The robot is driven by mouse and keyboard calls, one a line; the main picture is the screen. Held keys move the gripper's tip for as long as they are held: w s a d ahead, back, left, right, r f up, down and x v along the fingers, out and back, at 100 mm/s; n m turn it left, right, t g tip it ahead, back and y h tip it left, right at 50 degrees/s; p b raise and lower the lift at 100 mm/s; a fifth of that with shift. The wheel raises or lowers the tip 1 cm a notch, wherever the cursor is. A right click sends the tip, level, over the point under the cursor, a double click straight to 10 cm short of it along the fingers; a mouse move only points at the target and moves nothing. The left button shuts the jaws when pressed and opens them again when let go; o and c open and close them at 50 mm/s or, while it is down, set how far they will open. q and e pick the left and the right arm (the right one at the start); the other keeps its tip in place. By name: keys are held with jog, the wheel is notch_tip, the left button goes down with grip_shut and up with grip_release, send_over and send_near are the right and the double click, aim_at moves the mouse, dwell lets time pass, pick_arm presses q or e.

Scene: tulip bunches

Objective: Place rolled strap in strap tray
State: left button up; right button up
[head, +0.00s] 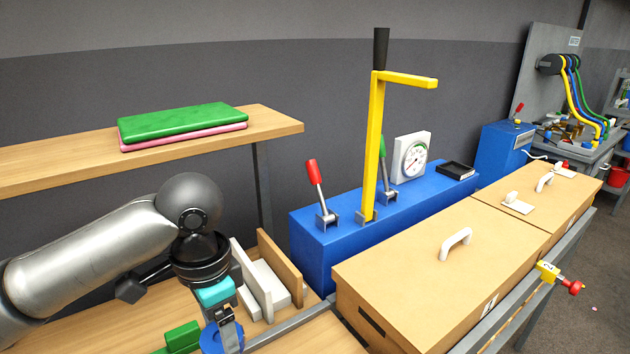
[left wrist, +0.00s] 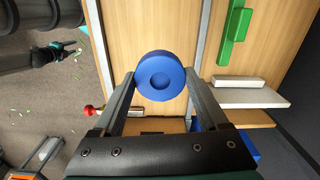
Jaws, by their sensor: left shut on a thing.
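The rolled strap is a blue disc with a round hollow in its middle, seen in the left wrist view (left wrist: 160,76) and low in the head view (head: 222,340). My left gripper (head: 224,322) is shut on it, with one finger on each side in the left wrist view. The strap is over the wooden bench, but its height cannot be told. A small black tray (head: 456,169) lies on the blue console; I cannot tell if it is the strap tray. A dark part of mine, perhaps my right gripper (left wrist: 58,52), shows small over the floor in the left wrist view.
White and wooden upright boards (head: 278,262) stand just right of my left gripper. Green blocks (head: 183,336) lie on the bench. The blue console (head: 330,240) carries levers, a tall yellow handle (head: 374,140) and a gauge (head: 411,157). Wooden lidded boxes (head: 420,285) are at the right.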

pick_arm(q)
jog(key=n+b, duration=0.1)
jog(key=n, duration=0.2)
jog(key=a+n+b, duration=0.1)
jog(key=n+b, duration=0.1)
jog(key=n, duration=0.1)
jog(key=shift+w+a, duration=0.15)
jog(key=shift+w, duration=0.05)
jog(key=n, duration=0.1)
jog(key=n+b, duration=0.1)
jog(key=n, duration=0.2)
jog(key=shift+a+r+b, duration=0.3)
jog(key=shift+a+b, duration=0.05)
jog(key=shift+b, duration=0.05)
